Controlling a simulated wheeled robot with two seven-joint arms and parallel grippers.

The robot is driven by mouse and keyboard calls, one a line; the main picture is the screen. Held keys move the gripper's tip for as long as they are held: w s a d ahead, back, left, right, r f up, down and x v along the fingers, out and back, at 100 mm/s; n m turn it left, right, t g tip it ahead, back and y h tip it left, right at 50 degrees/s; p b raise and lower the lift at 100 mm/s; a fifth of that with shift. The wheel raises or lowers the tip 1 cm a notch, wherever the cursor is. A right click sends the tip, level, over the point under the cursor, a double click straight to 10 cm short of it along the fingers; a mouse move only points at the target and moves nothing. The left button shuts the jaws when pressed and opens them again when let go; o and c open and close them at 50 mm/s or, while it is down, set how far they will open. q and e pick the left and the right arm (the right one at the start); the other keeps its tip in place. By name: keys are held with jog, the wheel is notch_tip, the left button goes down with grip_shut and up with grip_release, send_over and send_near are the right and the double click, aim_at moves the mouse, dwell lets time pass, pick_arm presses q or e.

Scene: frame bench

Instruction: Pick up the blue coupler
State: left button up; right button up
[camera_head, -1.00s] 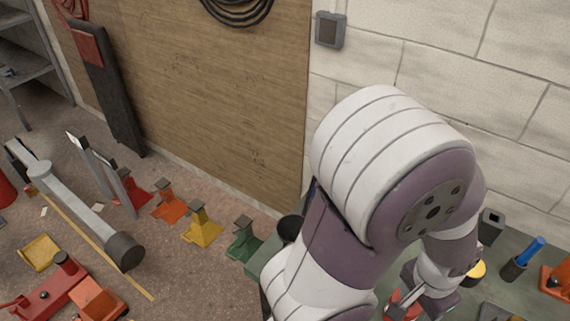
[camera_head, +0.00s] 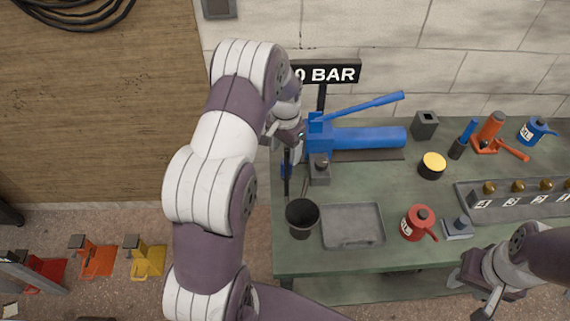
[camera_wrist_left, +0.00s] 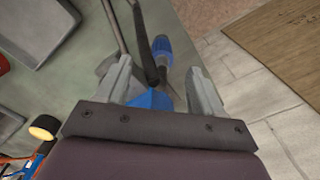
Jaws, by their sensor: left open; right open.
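A small blue piece that looks like the blue coupler (camera_wrist_left: 162,46) shows in the left wrist view, beside a dark upright bar, just past the fingertips. In the head view a bit of blue (camera_head: 285,169) shows at the bench's left edge, partly hidden by the bar and my arm. My left gripper (camera_wrist_left: 160,78) is open, fingers either side of the bar's end and another blue patch (camera_wrist_left: 150,98); I cannot tell whether it touches anything. In the head view my left gripper (camera_head: 284,145) is above the bench's left edge. My right gripper (camera_head: 474,297) is open at the front right.
A black cup (camera_head: 301,217), grey tray (camera_head: 353,241) and red can (camera_head: 417,223) stand along the front. The bench (camera_head: 395,185) is clear mid-surface.

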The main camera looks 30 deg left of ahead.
aim_at(286, 161)
pick_arm(q)
jog(key=f, duration=0.2)
jog(key=f+p, duration=0.1)
jog(key=f, duration=0.2)
jog(key=w+f, duration=0.1)
jog(key=f, duration=0.2)
jog(key=shift+a+p, duration=0.15)
jog(key=shift+p, duration=0.25)
jog(key=shift+w+f, duration=0.1)
jog(key=shift+f, duration=0.2)
jog(key=shift+r, duration=0.1)
jog(key=c, duration=0.5)
grip_shut()
